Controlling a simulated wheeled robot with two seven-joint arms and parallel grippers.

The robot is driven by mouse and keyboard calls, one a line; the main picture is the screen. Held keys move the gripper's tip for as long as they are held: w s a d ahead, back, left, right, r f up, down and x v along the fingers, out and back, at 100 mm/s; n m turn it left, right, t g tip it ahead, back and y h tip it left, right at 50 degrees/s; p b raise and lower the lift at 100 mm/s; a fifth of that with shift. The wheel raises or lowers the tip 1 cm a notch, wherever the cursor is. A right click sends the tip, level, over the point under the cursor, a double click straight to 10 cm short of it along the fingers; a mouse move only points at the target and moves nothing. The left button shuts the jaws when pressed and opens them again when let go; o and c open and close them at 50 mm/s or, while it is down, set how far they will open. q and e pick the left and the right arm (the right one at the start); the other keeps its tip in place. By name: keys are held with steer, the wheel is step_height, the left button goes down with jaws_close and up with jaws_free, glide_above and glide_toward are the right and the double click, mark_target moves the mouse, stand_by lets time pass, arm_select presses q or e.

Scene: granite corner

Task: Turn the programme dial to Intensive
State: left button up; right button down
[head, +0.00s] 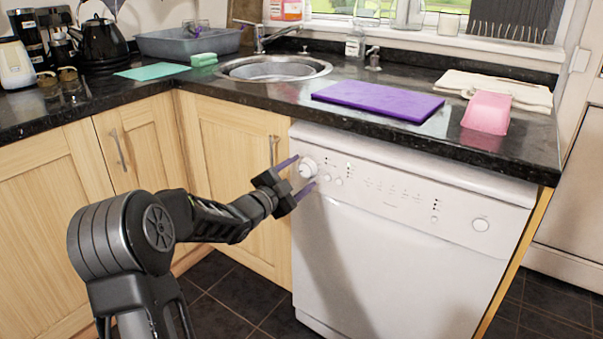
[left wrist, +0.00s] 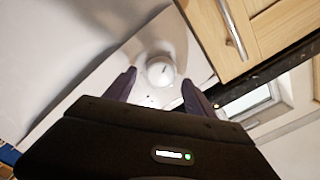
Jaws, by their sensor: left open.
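The white dishwasher (head: 385,250) stands under the granite worktop. Its round white programme dial (head: 308,168) is at the left end of the control panel. My left gripper (head: 305,172) is open in front of the panel, with one purple finger above the dial and one below it. In the left wrist view the dial (left wrist: 160,71) shows a dark pointer mark and lies ahead of and between the open fingertips (left wrist: 161,86). I cannot tell whether the fingers touch it. The programme lettering is too small to read. My right gripper is not in view.
Small buttons (head: 332,179) sit just right of the dial. The worktop (head: 275,97) overhangs the panel. A wooden cupboard door with a metal handle (head: 273,150) is close left of the dial. A purple board (head: 378,100) and pink container (head: 487,111) are on the worktop.

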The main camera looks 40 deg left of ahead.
arm_select(q)
steer(key=s, duration=0.6)
steer(key=shift+s+p, duration=0.35)
steer(key=shift+p, duration=0.05)
steer(key=shift+d, duration=0.1)
